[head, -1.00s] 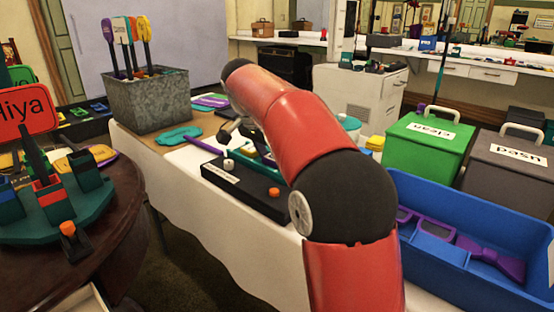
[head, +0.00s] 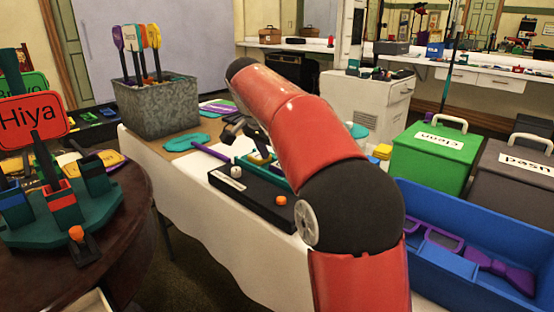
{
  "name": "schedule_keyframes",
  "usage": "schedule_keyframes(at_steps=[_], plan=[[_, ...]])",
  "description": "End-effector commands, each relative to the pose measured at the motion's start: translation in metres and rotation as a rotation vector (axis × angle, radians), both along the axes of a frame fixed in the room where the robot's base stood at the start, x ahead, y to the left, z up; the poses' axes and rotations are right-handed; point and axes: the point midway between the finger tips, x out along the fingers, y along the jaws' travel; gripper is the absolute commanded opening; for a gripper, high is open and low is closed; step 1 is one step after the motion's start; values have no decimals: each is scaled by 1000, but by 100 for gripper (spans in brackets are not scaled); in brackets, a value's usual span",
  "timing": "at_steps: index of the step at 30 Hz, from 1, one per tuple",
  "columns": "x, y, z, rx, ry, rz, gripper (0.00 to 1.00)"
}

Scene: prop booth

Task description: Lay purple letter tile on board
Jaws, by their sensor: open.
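My gripper (head: 236,130) is small and partly hidden behind my red arm in the head view. It is open, above the white-covered table near a teal tray (head: 246,166). A yellow piece (head: 260,158) shows at that tray, close below the gripper. I cannot make out a purple letter tile; my arm covers part of that area. I cannot tell which thing is the board. A black box (head: 252,203) with a white knob and an orange knob lies in front of the teal tray.
A teal paddle (head: 187,141) with a purple handle lies left of the gripper. A metal bin (head: 158,107) of paddles stands behind it. A blue bin (head: 430,255), a green box (head: 430,160) and a grey box (head: 513,172) stand right. A round table (head: 120,235) is at left.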

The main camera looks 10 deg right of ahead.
Motion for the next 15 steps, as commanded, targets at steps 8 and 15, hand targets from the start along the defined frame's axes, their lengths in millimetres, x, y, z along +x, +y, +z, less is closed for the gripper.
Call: schedule_keyframes(at_steps=[8, 15], plan=[[-13, 21, 61, 0, -3, 2, 64], [-19, 31, 88, -1, -1, 1, 64]])
